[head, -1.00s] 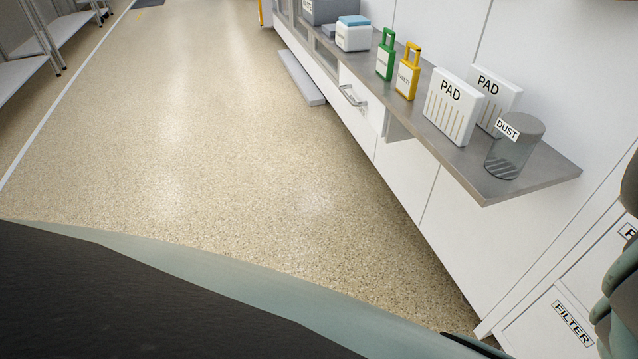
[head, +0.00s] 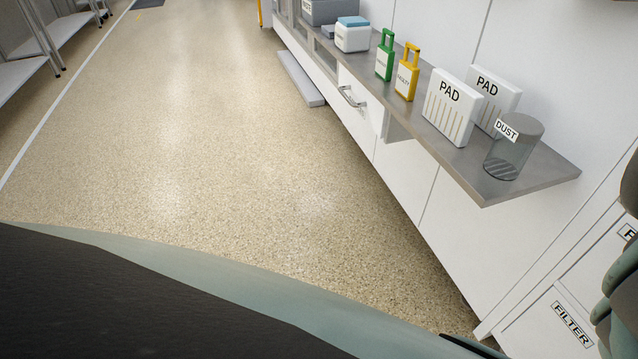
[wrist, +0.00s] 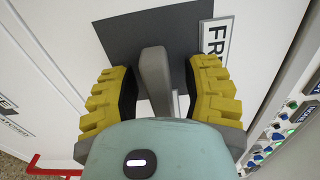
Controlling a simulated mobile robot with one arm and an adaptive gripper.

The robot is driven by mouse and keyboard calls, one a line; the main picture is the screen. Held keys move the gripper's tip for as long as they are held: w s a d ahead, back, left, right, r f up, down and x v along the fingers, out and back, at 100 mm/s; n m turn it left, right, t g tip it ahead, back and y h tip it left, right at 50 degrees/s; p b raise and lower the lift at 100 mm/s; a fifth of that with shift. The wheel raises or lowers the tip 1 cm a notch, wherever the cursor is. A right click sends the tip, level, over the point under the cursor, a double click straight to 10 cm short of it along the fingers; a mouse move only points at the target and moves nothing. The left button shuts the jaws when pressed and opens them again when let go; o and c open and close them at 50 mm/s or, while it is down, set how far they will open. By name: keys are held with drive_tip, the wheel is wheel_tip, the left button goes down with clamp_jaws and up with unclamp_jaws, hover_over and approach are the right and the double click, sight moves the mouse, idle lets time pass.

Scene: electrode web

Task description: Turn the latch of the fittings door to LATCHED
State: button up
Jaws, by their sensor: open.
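In the wrist view a grey lever (wrist: 155,75), which looks like the latch handle, stands out in front of a dark square plate (wrist: 118,38) on a white door (wrist: 65,55). My gripper (wrist: 165,88) has its two yellow, black-padded fingers open, one on each side of the lever. Gaps show between the pads and the lever. The lower part of the lever is hidden behind my gripper's body. A white label (wrist: 216,38) beside the plate reads "FR", the rest hidden by the right finger. The latch is not visible in the head view.
A red bar (wrist: 50,171) lies at lower left in the wrist view, and a panel with coloured buttons (wrist: 285,130) at right. In the head view a grey shelf (head: 545,180) juts from the white wall, holding a dust jar (head: 512,150) and pads. The floor (head: 200,150) is clear.

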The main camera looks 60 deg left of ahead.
drive_tip(key=shift+s, duration=0.15)
drive_tip(key=v, duration=0.7)
idle(0.7)
drive_tip(key=shift+s+a+r, duration=0.1)
drive_tip(key=shift+a, duration=0.05)
idle(0.3)
